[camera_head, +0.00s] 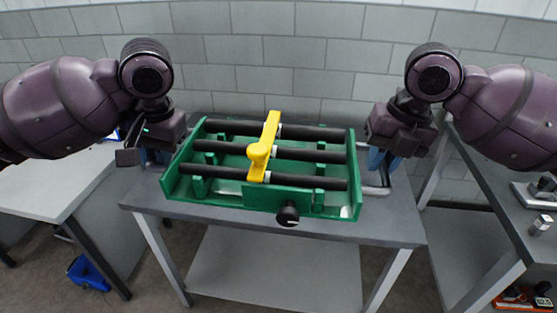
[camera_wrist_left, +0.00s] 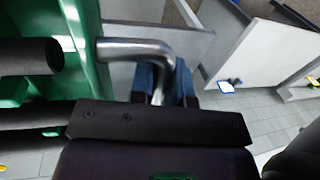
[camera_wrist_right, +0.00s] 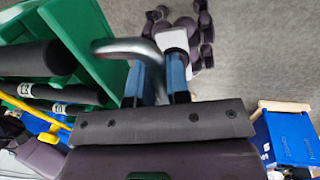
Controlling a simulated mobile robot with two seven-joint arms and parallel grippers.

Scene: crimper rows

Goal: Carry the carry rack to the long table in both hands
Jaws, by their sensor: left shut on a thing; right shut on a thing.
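The carry rack (camera_head: 262,199) is a green open tray with black rollers across it and a yellow piece (camera_head: 262,153) over its middle. It is at or just above the top of a grey table (camera_head: 375,228); I cannot tell if it touches. My left gripper (camera_head: 155,157) is shut on the bent metal handle (camera_wrist_left: 135,48) at the rack's left end. My right gripper (camera_head: 378,162) is shut on the matching handle (camera_wrist_right: 125,45) at its right end. The blue fingers of both grippers show around the handles in the wrist views.
A pale table (camera_head: 45,190) stands at the left and another grey table (camera_head: 490,225) at the right, with metal parts on it. A blue bin (camera_head: 88,273) lies on the floor at left. A block wall (camera_head: 300,50) is behind. I cannot tell which table is the long one.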

